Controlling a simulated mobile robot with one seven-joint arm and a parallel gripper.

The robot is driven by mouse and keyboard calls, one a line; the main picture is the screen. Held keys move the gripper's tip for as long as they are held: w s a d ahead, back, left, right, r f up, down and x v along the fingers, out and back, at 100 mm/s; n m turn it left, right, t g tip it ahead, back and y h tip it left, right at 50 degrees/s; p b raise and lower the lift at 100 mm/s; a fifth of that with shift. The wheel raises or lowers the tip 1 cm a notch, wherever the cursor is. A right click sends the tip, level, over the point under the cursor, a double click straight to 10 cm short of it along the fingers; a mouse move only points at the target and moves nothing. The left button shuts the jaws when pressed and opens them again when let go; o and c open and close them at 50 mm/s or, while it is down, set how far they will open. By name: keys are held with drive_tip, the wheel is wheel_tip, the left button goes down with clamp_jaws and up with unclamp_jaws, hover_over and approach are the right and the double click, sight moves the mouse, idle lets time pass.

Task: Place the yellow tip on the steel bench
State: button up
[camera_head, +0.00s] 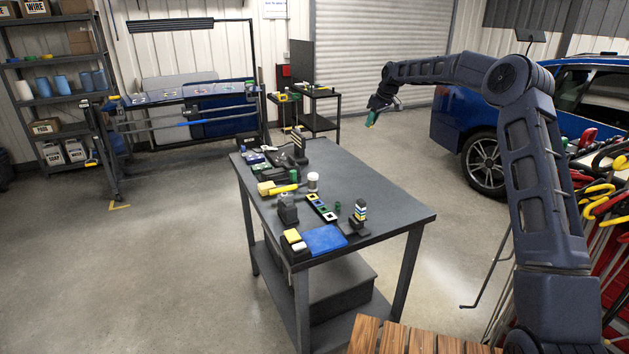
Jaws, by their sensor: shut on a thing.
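The steel bench (385,200), taken to be the dark grey table in the middle, has a flat top with a lower shelf. My gripper (372,117) is in the air beyond the bench's right far side, pointing down. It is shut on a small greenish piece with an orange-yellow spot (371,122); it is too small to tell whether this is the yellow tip. A yellow-handled tool (279,189) lies on the bench's left part. A small yellow block (293,236) is on a dark holder at the near left corner.
Several small tools and holders crowd the bench's left side, with a blue cloth (324,239) and a white-capped jar (313,181). The bench's right half is clear. A blue car (455,118) stands behind my arm. A second worktable (200,97) is at the back left.

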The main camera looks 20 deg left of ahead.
drive_tip(key=s+a+m, duration=0.1)
drive_tip(key=s+a, duration=0.5)
drive_tip(key=m+t+h, duration=0.1)
drive_tip(key=m, duration=0.2)
hover_over(325, 196)
wheel_tip(325, 196, down, 4)
drive_tip(key=f, duration=1.4)
drive_tip(key=d+f, duration=0.1)
drive_tip(key=f, duration=0.5)
drive_tip(key=shift+s+f, duration=0.15)
drive_tip(key=shift+s, duration=0.2)
drive_tip(key=o, duration=1)
drive_tip(key=shift+f, duration=0.1)
